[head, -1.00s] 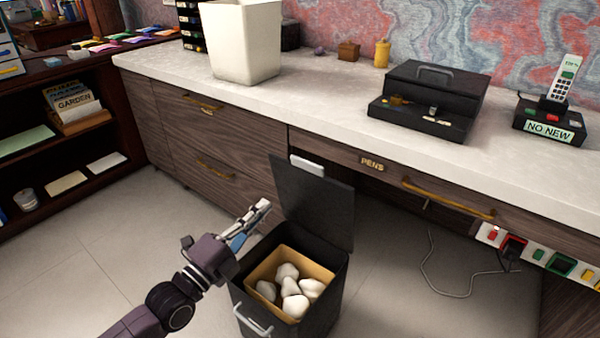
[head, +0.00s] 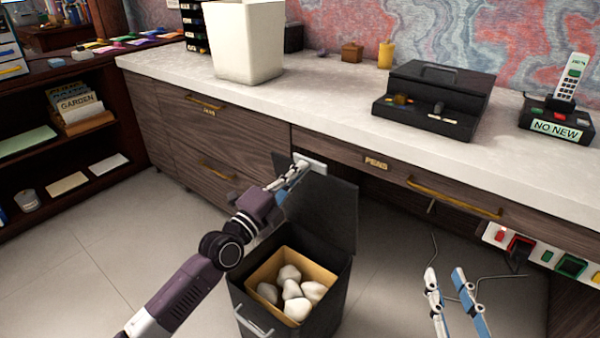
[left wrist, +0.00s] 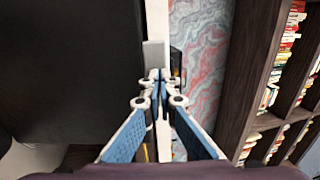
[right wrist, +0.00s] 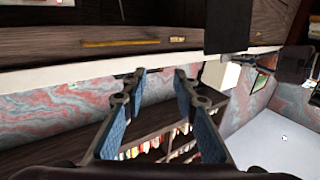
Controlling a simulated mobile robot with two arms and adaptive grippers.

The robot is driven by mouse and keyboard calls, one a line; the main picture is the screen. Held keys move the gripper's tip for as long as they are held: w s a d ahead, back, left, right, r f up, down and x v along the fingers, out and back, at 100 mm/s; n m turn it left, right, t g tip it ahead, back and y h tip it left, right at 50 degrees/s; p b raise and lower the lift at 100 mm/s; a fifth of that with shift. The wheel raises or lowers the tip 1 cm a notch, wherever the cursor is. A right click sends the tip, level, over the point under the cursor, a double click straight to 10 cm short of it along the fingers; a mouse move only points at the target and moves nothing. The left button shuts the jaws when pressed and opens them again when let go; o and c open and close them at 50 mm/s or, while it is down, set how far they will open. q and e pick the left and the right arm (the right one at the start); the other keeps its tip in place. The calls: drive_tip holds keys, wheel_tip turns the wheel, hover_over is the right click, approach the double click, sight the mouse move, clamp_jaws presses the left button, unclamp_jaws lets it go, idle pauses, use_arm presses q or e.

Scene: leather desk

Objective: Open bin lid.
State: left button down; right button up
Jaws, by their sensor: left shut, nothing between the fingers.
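The black bin (head: 300,255) stands on the floor in front of the desk. Its dark lid (head: 325,210) is raised upright at the back, and the inside shows a tan liner with several white crumpled lumps (head: 290,285). A white tab (head: 309,162) sits at the lid's top edge. My left gripper (head: 298,170) is shut and empty, its fingertips at the lid's upper left corner by the tab; I cannot tell whether they touch. The lid fills the left of the left wrist view (left wrist: 70,70). My right gripper (head: 445,280) is open and empty, right of the bin.
The desk (head: 330,105) with wooden drawers runs behind the bin. On it are a white container (head: 245,45), a black box (head: 435,95) and a phone (head: 565,90). Floor left of the bin is clear.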

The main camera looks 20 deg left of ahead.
sight(309, 159)
use_arm(q)
drive_tip(key=shift+w+d, duration=0.1)
drive_tip(key=shift+w, duration=0.05)
use_arm(e)
drive_tip(key=shift+r, duration=0.2)
